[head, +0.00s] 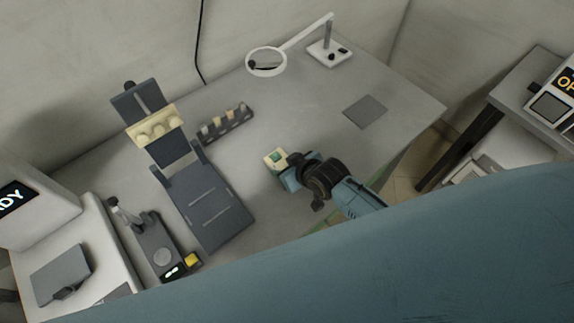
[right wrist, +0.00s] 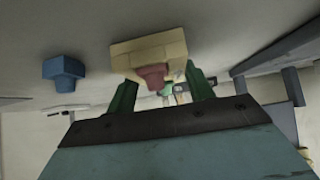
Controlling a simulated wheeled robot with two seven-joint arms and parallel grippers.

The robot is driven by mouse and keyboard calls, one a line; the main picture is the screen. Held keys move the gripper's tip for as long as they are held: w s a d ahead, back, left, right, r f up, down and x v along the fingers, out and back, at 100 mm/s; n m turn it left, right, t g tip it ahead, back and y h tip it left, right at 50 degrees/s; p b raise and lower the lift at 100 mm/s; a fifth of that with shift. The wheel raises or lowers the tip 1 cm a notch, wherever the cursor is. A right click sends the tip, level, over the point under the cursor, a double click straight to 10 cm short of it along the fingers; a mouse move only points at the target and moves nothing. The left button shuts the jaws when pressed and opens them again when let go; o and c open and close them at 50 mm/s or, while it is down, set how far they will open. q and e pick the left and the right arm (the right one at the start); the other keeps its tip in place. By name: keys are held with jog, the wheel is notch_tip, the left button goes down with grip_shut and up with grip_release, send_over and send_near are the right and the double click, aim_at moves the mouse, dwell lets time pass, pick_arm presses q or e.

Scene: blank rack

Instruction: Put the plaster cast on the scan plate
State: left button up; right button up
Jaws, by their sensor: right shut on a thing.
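My right gripper (head: 288,165) is near the middle of the grey table. It is shut on a cream block, which looks like the plaster cast (head: 274,157). In the right wrist view, the cast (right wrist: 150,52) sits between the green fingers (right wrist: 163,92), with a pinkish-red piece on its near side. Whether it touches the table cannot be told. A round pale disc (head: 163,257) on a dark device with a post, at the lower left, looks like the scan plate; nothing shows on it. My left gripper is not in view.
A small dark rack (head: 226,128), a ring magnifier (head: 266,62) and a dark square pad (head: 365,111) stand further back. A blue piece (right wrist: 63,72) shows in the wrist view.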

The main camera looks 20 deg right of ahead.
jog(key=o, duration=1.2)
jog(key=shift+c, duration=0.2)
